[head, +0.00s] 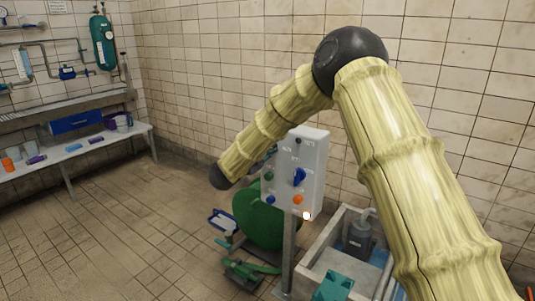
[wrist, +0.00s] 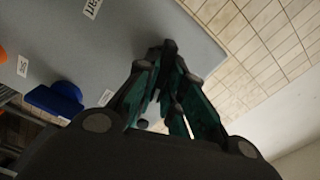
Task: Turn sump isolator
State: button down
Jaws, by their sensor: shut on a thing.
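A pale grey control panel (head: 313,160) stands on a post in the head view and fills much of the wrist view (wrist: 205,45). My gripper (wrist: 167,50) has its fingertips together at the panel, shut on a small dark part that I take for the sump isolator; the fingers mostly hide it and its label is not readable. In the head view only a bit of dark teal shows at the panel's upper left. A blue selector (head: 299,177) is on the panel, also in the wrist view (wrist: 62,98). An orange button (head: 298,200) is below it.
A green rounded tank (head: 258,217) stands behind the panel post. A grey basin (head: 335,262) with a pump is to the right. A bench (head: 75,150) with small items runs along the left wall. The tiled floor at left is clear.

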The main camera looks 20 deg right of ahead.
jog(key=shift+f+m+b, duration=0.15)
jog(key=shift+m+b, duration=1.15)
jog(key=shift+m, duration=0.9)
jog(key=c, duration=1.5)
grip_release()
jog(key=v, duration=1.2)
